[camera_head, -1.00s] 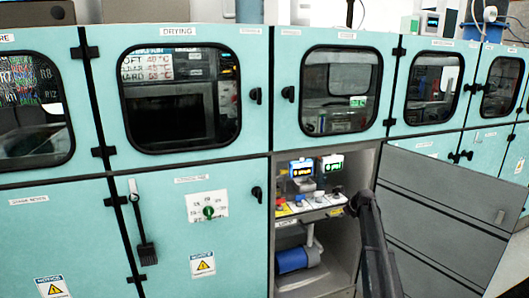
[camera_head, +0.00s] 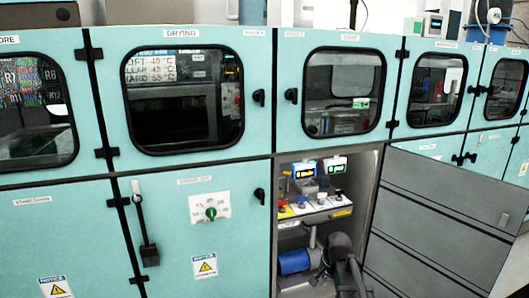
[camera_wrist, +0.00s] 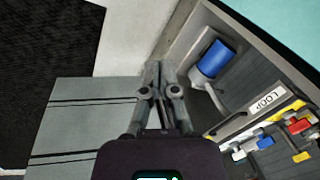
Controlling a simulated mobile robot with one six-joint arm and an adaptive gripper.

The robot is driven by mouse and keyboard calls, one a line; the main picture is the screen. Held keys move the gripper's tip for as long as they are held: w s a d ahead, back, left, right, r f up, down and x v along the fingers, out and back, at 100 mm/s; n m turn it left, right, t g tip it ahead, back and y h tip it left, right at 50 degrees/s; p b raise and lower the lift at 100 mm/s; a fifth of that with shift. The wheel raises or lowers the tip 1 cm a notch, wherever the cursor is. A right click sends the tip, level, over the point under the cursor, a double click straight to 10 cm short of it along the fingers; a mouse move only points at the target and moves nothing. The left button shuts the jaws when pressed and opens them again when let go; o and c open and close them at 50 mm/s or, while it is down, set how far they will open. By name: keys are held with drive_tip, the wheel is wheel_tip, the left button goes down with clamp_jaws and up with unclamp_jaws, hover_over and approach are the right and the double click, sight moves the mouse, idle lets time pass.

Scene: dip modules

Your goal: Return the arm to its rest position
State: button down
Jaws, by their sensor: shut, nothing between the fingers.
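My arm shows at the lower right of the head view, in front of the open cabinet bay. My gripper (camera_wrist: 155,72) is seen in the wrist view with its fingers together and nothing between them. In that view it hangs apart from the controls, with the bay to its right and the open door (camera_wrist: 85,115) to its left. The gripper's fingertips cannot be made out in the head view.
The open bay holds a control panel (camera_head: 318,207) with coloured knobs, two lit displays (camera_head: 305,170), and a blue cylinder (camera_head: 294,262) below. The cabinet door (camera_head: 440,210) stands open at the right. Dark floor matting (camera_wrist: 40,50) lies clear in the wrist view.

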drive_tip(key=s+a+n+g+h, duration=0.1)
drive_tip(key=s+a+n+g, duration=0.15)
drive_tip(key=s+n, duration=1)
wheel_tip(320, 180, up, 18)
drive_tip(key=s+m+p, duration=0.2)
drive_tip(key=m+p, duration=0.2)
drive_tip(key=p, duration=1.4)
drive_tip(key=shift+s+r+p, duration=0.15)
drive_tip(key=shift+s+p, duration=0.1)
drive_tip(key=shift+p, duration=0.15)
drive_tip(key=shift+t, duration=0.25)
